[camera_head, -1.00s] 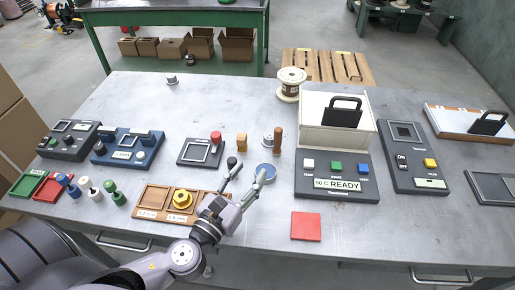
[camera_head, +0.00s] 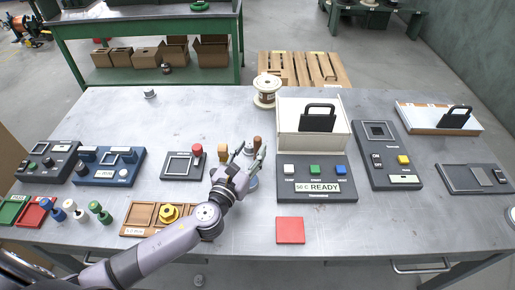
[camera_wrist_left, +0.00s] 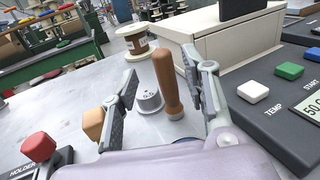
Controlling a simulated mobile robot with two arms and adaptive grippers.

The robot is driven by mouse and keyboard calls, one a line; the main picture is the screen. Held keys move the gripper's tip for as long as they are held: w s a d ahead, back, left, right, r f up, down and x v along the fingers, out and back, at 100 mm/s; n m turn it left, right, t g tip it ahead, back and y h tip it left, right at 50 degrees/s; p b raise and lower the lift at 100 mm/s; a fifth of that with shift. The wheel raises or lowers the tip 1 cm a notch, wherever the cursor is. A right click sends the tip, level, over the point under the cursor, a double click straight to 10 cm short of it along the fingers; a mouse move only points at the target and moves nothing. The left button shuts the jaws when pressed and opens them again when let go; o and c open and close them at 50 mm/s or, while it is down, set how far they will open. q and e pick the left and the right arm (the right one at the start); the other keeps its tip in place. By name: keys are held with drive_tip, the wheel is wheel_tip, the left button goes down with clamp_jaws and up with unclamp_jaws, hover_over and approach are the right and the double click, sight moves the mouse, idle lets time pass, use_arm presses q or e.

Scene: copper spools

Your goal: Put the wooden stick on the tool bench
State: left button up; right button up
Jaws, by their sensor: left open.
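The wooden stick (camera_head: 257,142) stands upright on the grey metal table (camera_head: 375,225), partly hidden by my left gripper in the head view. In the left wrist view the stick (camera_wrist_left: 166,78) is a brown peg with a rounded top, wider near its foot. My left gripper (camera_head: 250,153) is open, with its fingers pointing to the stick. In the left wrist view the stick shows between the two fingers (camera_wrist_left: 168,88), nearer the right one; I cannot tell whether it touches. A green bench (camera_head: 150,13) stands behind the table. My right gripper is not in view.
A grey weight (camera_wrist_left: 150,98) stands just left of the stick. A tan wooden block (camera_wrist_left: 94,123) and a red-knobbed holder (camera_wrist_left: 40,148) are left of the gripper. A cream box (camera_head: 289,110) and READY panel (camera_head: 318,212) stand right. A spool (camera_head: 266,90) is behind.

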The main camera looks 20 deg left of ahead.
sight(256, 143)
use_arm(q)
drive_tip(key=w, duration=0.4)
drive_tip(key=shift+d+r+p, duration=0.2)
drive_tip(key=shift+d+p, duration=0.2)
drive_tip(key=shift+w+f, duration=0.1)
drive_tip(key=shift+w, duration=0.2)
drive_tip(key=shift+s, duration=0.1)
drive_tip(key=shift+c, duration=0.8)
clamp_jaws()
